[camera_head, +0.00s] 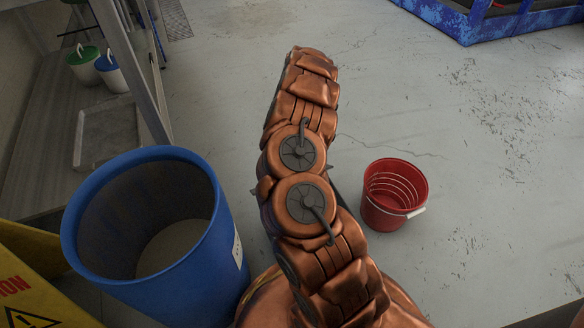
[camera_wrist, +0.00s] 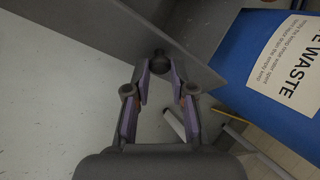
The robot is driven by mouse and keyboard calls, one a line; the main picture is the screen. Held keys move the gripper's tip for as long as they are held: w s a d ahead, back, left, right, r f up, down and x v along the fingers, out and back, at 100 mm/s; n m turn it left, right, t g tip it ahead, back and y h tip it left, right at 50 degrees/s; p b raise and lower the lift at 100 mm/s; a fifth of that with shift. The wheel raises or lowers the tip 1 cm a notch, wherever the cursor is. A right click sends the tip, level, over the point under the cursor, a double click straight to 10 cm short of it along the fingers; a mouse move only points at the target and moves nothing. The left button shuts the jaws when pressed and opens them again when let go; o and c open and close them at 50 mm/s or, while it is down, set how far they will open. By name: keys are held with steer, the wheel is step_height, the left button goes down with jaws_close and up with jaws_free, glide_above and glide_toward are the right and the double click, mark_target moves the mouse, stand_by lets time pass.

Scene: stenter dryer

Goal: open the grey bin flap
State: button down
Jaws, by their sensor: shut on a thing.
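In the wrist view my gripper (camera_wrist: 159,76) is shut on a small dark round knob (camera_wrist: 159,58). The knob sits at the lower edge of a dark grey panel (camera_wrist: 105,28), which looks like the bin flap and runs diagonally across the upper part of the view. A blue bin face (camera_wrist: 246,60) with a white label (camera_wrist: 288,62) ending in "E WASTE" is at the right. How the flap joins the bin is not clear. In the head view my arm reaches away over the floor, and the gripper and flap are not visible there.
A blue open barrel (camera_head: 225,240) stands left of my arm, and a red bucket (camera_head: 390,216) stands to its right. A yellow caution sign (camera_head: 40,300) is at lower left. A blue-framed structure (camera_head: 455,22) is at upper right. The floor between is clear.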

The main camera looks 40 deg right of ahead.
steer(key=shift+w+d+g+y+p, duration=0.2)
steer(key=shift+w+g+y+p, duration=0.25)
steer(key=shift+g+p, duration=0.8)
steer(key=shift+w+d+f+m+g+p, duration=0.15)
steer(key=shift+w+m+g+p, duration=0.25)
steer(key=shift+p, duration=1.5)
steer(key=shift+w, duration=0.1)
steer(key=c, duration=1)
jaws_free()
steer(key=shift+s+a+t+b, duration=0.2)
steer(key=shift+t+b, duration=0.05)
steer(key=shift+b, duration=0.9)
steer(key=shift+s+t+h+b, duration=0.3)
steer(key=shift+t+b, duration=0.3)
steer(key=shift+b, duration=0.85)
steer(key=shift+s+a+n+t+b, duration=0.1)
steer(key=shift+s+n+t+b, duration=0.2)
steer(key=shift+t+b, duration=0.15)
